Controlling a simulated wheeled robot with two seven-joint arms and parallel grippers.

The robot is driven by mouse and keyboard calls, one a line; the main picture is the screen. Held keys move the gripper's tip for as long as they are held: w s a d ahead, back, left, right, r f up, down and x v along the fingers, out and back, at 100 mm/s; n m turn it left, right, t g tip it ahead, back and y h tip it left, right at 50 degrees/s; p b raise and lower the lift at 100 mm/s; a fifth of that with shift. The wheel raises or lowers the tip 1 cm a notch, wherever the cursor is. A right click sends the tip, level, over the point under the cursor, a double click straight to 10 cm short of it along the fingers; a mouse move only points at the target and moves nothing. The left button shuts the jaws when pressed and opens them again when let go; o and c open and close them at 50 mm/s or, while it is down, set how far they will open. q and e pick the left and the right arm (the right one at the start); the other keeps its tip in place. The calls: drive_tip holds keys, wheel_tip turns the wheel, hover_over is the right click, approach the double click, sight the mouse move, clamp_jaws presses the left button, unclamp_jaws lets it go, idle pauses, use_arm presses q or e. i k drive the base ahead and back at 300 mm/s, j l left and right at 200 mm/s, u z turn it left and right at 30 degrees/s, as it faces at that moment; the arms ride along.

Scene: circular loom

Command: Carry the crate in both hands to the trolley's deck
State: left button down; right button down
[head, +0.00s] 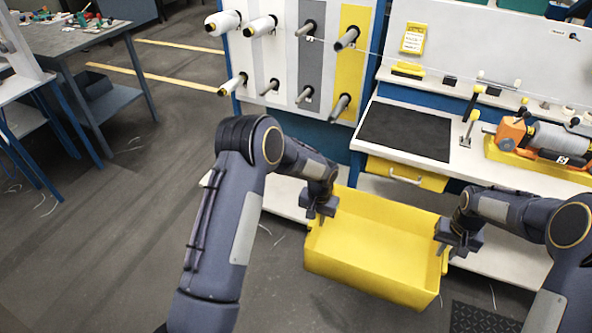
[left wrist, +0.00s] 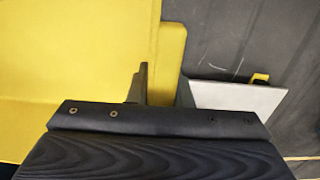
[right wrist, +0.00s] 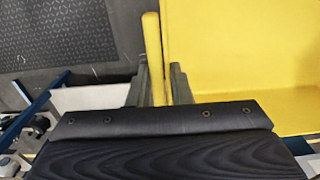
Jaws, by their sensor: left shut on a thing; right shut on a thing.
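The yellow crate (head: 375,245) is empty and hangs above the floor between my two arms, in front of the workbench. My left gripper (head: 321,212) is shut on its left rim. In the left wrist view the crate (left wrist: 75,60) fills the left side, and its wall passes between the fingers (left wrist: 160,88). My right gripper (head: 446,245) is shut on the right rim. In the right wrist view the crate wall runs between the fingers (right wrist: 158,88), with the crate's inside (right wrist: 235,60) to the right. I cannot make out the trolley's deck for certain.
A workbench with a dark mat (head: 405,130), a yellow drawer (head: 405,175) and an orange winding device (head: 513,132) stands behind the crate. A peg panel with white spools (head: 222,22) is at the back. A dark ribbed mat (head: 483,318) lies at lower right. Open floor (head: 110,220) lies to the left.

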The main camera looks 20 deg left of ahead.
sight(271, 187)
drive_tip(key=i+j+u, duration=0.3)
drive_tip(key=u, duration=0.15)
drive_tip(key=i+j+u, duration=0.15)
drive_tip(key=i+u, duration=0.3)
drive_tip(key=i+j+u, duration=0.2)
drive_tip(key=i+u, duration=0.25)
drive_tip(key=i+j+u, duration=0.1)
drive_tip(key=i+u, duration=0.3)
drive_tip(key=i+j+z, duration=0.1)
drive_tip(key=z, duration=0.25)
drive_tip(key=i+j+z, duration=0.45)
drive_tip(key=z, duration=0.2)
drive_tip(key=i+j+z, duration=0.2)
drive_tip(key=z, duration=0.2)
drive_tip(key=i+j+z, duration=0.2)
drive_tip(key=z, duration=0.15)
